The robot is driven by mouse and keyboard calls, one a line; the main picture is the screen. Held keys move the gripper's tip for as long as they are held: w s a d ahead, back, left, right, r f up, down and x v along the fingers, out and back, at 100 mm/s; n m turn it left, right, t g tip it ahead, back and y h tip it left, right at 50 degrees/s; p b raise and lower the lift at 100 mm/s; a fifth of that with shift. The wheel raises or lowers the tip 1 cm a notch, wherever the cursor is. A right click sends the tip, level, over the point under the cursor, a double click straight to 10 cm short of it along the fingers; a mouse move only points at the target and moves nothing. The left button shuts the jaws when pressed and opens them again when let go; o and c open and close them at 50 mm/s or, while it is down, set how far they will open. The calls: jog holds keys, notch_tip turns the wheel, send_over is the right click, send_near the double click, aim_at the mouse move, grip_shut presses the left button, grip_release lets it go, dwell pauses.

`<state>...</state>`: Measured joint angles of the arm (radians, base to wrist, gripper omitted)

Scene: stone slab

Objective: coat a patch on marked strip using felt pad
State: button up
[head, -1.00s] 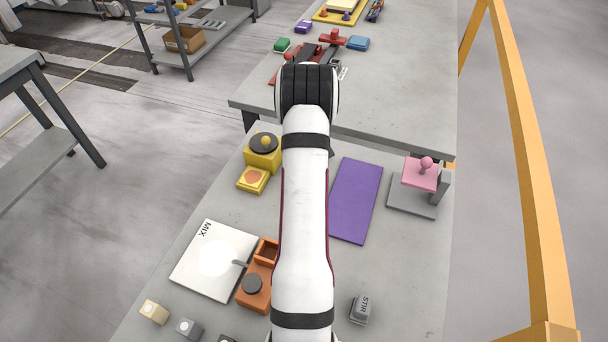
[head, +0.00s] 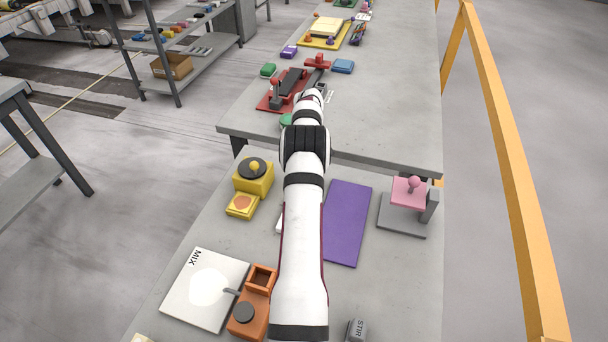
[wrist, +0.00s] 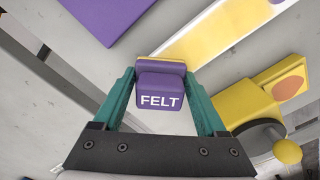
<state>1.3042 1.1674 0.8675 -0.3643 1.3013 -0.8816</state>
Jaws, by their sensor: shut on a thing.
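My gripper (wrist: 165,100) is shut on a purple felt pad (wrist: 160,82) labelled FELT, between its teal fingers. The pad's far end has a yellowish edge. In the wrist view a pale strip with a yellow-coated area (wrist: 215,42) runs up to the right, just beyond the pad. The pad's end overlaps the strip's lower-left end in the picture; I cannot tell whether they touch. In the head view my arm hides the gripper and pad, and only a white sliver, probably the strip (head: 279,221), shows beside it.
A yellow pot with a black lid (head: 253,176) and a yellow block with an orange disc (head: 241,206) stand left of my arm. A purple mat (head: 347,222) and grey stand with pink block (head: 408,193) lie right. A white MIX board (head: 190,300) is front left.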

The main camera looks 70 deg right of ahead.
jog(key=shift+w+a, duration=0.1)
jog(key=shift+a, duration=7.25)
jog(key=shift+d, duration=7.3)
jog(key=shift+r, duration=4.05)
jog(key=w+a+r, duration=0.2)
jog(key=w, duration=0.1)
jog(key=w+a+r+n, duration=0.1)
jog(key=w+a, duration=0.2)
jog(key=w, duration=0.1)
jog(key=w+a+r+n, duration=0.1)
jog(key=w+a+r, duration=0.1)
jog(key=w, duration=0.2)
jog(key=shift+w+a+r, duration=0.1)
jog(key=shift+a+r, duration=0.2)
jog(key=shift+a, duration=0.1)
jog(key=w+a+r+n, duration=0.2)
jog(key=w+a+r, duration=0.15)
jog(key=a, duration=0.55)
jog(key=w+a+r+n, duration=0.1)
jog(key=w+a+r, duration=0.25)
jog(key=a, duration=0.45)
jog(key=w+a+r+n, duration=0.2)
jog(key=w+a+r, duration=0.15)
jog(key=a, duration=0.55)
jog(key=s+a+r+n, duration=0.1)
jog(key=s+a+n, duration=0.1)
jog(key=a, duration=1.7)
jog(key=shift+a+r, duration=0.25)
jog(key=shift+r, duration=0.15)
